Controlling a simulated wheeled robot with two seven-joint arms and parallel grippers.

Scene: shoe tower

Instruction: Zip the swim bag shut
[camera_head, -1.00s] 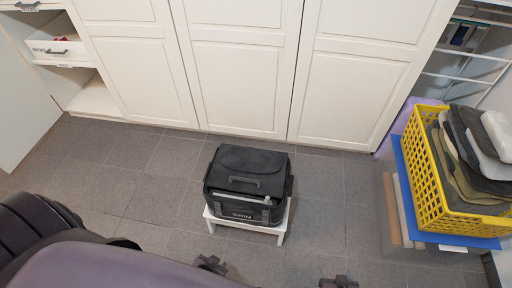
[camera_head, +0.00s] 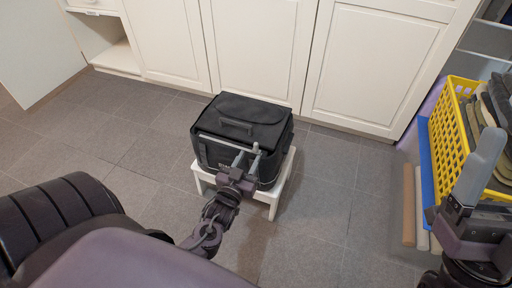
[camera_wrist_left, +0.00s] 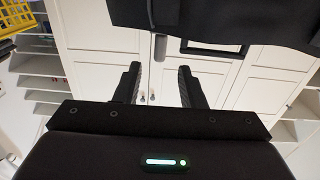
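The black swim bag (camera_head: 238,118) stands on a white stool, lid with a handle on top. A pale zip line (camera_head: 215,139) runs along its upper front edge. My left gripper (camera_head: 247,157) is at the bag's front right, its two fingers apart near the end of that line. In the left wrist view the bag (camera_wrist_left: 220,18) fills the top, and a small grey zip pull (camera_wrist_left: 160,47) shows beyond the open fingers (camera_wrist_left: 158,84), apart from them. My right gripper (camera_head: 480,170) is at the right edge, seen side-on; its opening cannot be made out.
The white stool (camera_head: 275,205) stands on grey tiles. A yellow basket (camera_head: 453,125) of folded clothes stands at the right, behind my right gripper. White cabinet doors (camera_head: 365,65) line the back. The floor left of the stool is clear.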

